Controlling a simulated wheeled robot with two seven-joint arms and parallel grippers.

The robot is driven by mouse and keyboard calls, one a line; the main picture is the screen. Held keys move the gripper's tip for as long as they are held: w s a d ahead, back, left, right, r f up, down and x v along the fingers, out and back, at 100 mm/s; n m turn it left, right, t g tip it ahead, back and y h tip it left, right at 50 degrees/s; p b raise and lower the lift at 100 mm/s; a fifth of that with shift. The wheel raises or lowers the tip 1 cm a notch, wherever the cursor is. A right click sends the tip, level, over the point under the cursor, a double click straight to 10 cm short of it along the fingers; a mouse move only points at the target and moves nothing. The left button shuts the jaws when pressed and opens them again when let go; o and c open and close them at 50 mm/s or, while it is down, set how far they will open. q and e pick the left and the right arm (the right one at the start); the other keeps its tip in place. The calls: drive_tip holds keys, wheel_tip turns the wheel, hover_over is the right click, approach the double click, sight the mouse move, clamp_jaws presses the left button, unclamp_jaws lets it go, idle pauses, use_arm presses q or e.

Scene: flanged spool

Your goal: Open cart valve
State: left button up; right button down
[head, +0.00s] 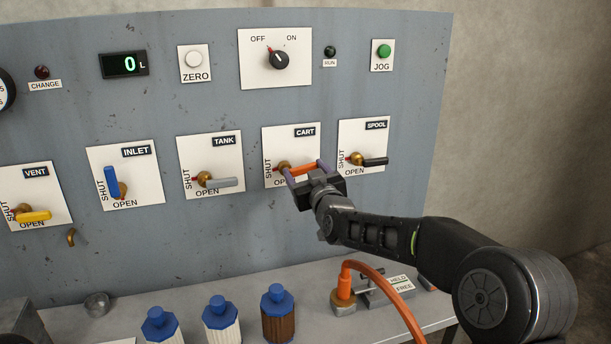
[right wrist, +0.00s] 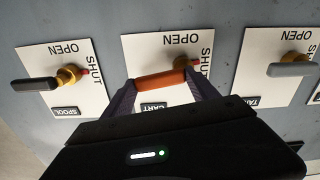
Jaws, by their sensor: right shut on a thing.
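The CART valve (head: 284,167) has an orange lever on a brass hub, on a white plate in the right half of the panel. Its lever points right and slightly up, roughly along the OPEN label below it. My right gripper (head: 308,170) is shut on the orange lever, with a finger at each end of it. In the right wrist view the orange lever (right wrist: 161,79) lies between the two fingers, and the hub is partly hidden behind it. My left gripper is not in view.
The SPOOL valve (head: 372,160) with a black lever is close on the right, the TANK valve (head: 218,182) with a grey lever on the left. Several blue-capped bottles (head: 278,315) and an orange hose (head: 385,287) are on the ledge below. The display (head: 124,64) reads 0.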

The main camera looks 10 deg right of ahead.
drive_tip(key=shift+s+a+r+n+b, duration=0.1)
drive_tip(key=shift+a+r+n, duration=0.5)
drive_tip(key=shift+n, duration=2.1)
drive_tip(key=shift+a+r+n+b, duration=0.1)
drive_tip(key=shift+a+r+n, duration=0.5)
drive_tip(key=shift+n, duration=2.1)
drive_tip(key=shift+s+a+r+n+b, duration=0.1)
drive_tip(key=shift+a+r+n, duration=0.5)
drive_tip(key=shift+n, duration=2.1)
drive_tip(key=shift+a+f, duration=0.25)
drive_tip(key=shift+f, duration=0.05)
drive_tip(key=shift+c, duration=1.1)
unclamp_jaws()
drive_tip(key=s, duration=0.7)
drive_tip(key=shift+s+d+b, duration=0.25)
drive_tip(key=shift+s+b, duration=0.1)
drive_tip(key=shift+b, duration=0.1)
